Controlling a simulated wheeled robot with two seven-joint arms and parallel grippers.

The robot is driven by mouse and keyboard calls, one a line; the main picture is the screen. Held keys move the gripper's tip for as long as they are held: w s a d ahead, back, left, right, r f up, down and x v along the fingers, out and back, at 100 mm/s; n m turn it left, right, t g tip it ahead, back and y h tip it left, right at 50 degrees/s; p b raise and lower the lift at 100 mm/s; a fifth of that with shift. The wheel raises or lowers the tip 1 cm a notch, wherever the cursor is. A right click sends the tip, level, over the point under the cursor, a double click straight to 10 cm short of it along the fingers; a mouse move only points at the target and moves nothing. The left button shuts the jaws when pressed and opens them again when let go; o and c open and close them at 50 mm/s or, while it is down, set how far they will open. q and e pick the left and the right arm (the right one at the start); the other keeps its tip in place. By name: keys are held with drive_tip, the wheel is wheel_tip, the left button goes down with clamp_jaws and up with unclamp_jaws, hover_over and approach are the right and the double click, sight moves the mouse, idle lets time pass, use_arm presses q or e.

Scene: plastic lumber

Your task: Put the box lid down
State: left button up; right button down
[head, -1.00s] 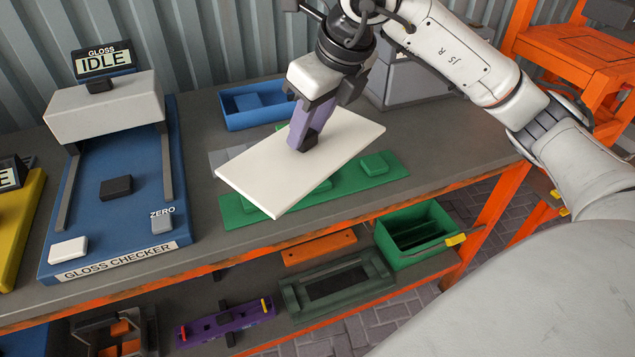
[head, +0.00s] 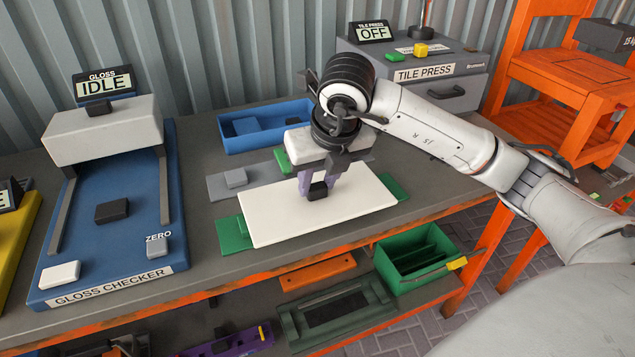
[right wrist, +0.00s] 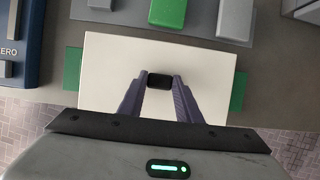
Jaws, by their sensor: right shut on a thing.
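The box lid is a flat white panel (head: 275,217) with a small black knob (head: 318,194). It lies level over a green board (head: 233,235) on the bench, whose ends stick out on both sides. I cannot tell whether the lid touches what is beneath it. My right gripper (head: 317,187) points down over the lid, its purple fingers shut on the knob. In the right wrist view the fingers (right wrist: 159,82) flank the knob, and the white lid (right wrist: 108,65) covers most of the green board. My left gripper is out of view.
Behind the lid are a blue tray (head: 265,141), a grey plate with a block (head: 236,178) and a green block (head: 283,160). The gloss checker (head: 108,270) stands left, the tile press (head: 440,90) at back right. A green bin (head: 415,278) is below the bench's front edge.

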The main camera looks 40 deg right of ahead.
drive_tip(key=shift+f, duration=0.3)
drive_tip(key=shift+f, duration=0.1)
drive_tip(key=c, duration=1.3)
unclamp_jaws()
drive_tip(key=shift+p+v, duration=0.75)
drive_tip(key=shift+v, duration=5.35)
